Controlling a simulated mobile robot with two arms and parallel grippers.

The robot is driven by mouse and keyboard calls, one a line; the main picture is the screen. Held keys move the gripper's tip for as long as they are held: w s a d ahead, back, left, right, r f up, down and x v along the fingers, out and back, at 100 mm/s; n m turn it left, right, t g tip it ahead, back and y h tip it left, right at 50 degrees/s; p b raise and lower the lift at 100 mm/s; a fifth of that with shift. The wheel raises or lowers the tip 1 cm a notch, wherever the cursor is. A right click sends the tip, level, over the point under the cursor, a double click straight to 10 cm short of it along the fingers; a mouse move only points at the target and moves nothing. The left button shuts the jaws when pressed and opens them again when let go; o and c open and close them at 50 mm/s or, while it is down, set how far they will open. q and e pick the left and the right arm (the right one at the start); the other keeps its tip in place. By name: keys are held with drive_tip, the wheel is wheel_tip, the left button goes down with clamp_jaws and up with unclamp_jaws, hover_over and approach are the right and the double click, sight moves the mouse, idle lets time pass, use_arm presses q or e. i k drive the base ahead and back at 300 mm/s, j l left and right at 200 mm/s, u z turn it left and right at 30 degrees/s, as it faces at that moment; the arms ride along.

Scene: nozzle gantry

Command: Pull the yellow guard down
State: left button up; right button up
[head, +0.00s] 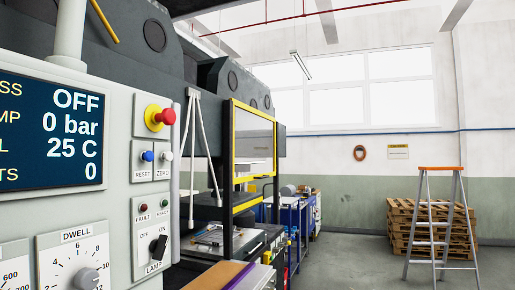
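The yellow guard (254,109) is a yellow frame around a see-through panel. It stands upright on the dark machine in the middle of the head view, beyond the control panel. Its lower edge is above a separate yellow bar (247,205), with an open gap between them. Neither of my grippers is in view, so I cannot see how they stand to the guard.
A grey control panel (120,115) with a screen, a red stop button (160,117) and knobs fills the near left. A dark bench (222,252) with tools lies below the guard. A stepladder (434,220) and pallets (403,222) stand at right. Floor between is clear.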

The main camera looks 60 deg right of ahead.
sight(239, 179)
drive_tip(key=i+l, duration=0.1)
drive_tip(key=l, duration=0.95)
drive_tip(key=i+l, duration=0.1)
drive_tip(key=l, duration=1)
drive_tip(key=i+l, duration=0.1)
drive_tip(key=l, duration=0.95)
drive_tip(key=i+l+u, duration=0.1)
drive_tip(key=l, duration=0.95)
